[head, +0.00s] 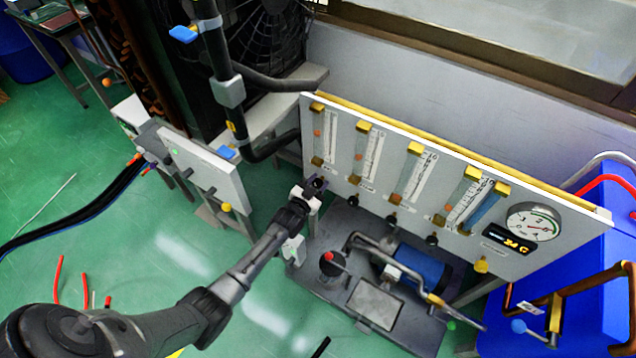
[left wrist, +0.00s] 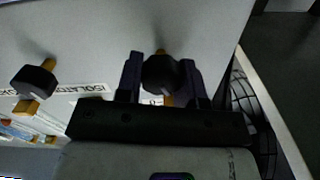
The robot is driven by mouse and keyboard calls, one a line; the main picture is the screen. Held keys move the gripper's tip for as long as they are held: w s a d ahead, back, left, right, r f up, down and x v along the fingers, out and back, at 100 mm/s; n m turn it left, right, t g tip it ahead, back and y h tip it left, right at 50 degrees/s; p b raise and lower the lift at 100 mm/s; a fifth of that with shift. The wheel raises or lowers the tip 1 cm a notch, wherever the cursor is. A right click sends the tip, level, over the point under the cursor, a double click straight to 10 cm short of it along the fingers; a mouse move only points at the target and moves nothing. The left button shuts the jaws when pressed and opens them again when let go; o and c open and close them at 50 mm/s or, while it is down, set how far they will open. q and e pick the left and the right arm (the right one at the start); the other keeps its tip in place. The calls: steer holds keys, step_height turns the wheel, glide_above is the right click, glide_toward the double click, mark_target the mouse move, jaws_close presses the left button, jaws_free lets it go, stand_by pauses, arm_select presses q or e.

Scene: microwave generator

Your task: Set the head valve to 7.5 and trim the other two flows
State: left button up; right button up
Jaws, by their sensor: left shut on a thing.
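A white panel (head: 385,150) carries several upright flow tubes with yellow end fittings, such as the leftmost tube (head: 325,135). Black knobs stand in a row below the tubes, including one (head: 352,201) just right of my left gripper (head: 318,185). My left gripper is at the panel's lower left corner. In the left wrist view its fingers (left wrist: 163,80) are shut on a black knob (left wrist: 163,72) with a yellow stem. Another black knob (left wrist: 34,82) is free to the left, near a partly hidden label. Tube readings are too small to tell. My right gripper is out of view.
A round gauge (head: 533,222) and an orange-lit display (head: 507,244) are at the panel's right. A blue pump (head: 420,268) with pipes stands on a grey base below. A black pipe (head: 218,60) with blue-handled valves is left of the panel.

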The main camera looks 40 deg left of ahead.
arm_select(q)
steer(key=shift+c, duration=1)
steer(key=shift+a+r+n+p, duration=0.15)
steer(key=shift+n+p, duration=0.45)
steer(key=shift+n, duration=1.5)
steer(key=o, duration=0.9)
steer(key=shift+o, duration=0.2)
steer(key=shift+s, duration=0.1)
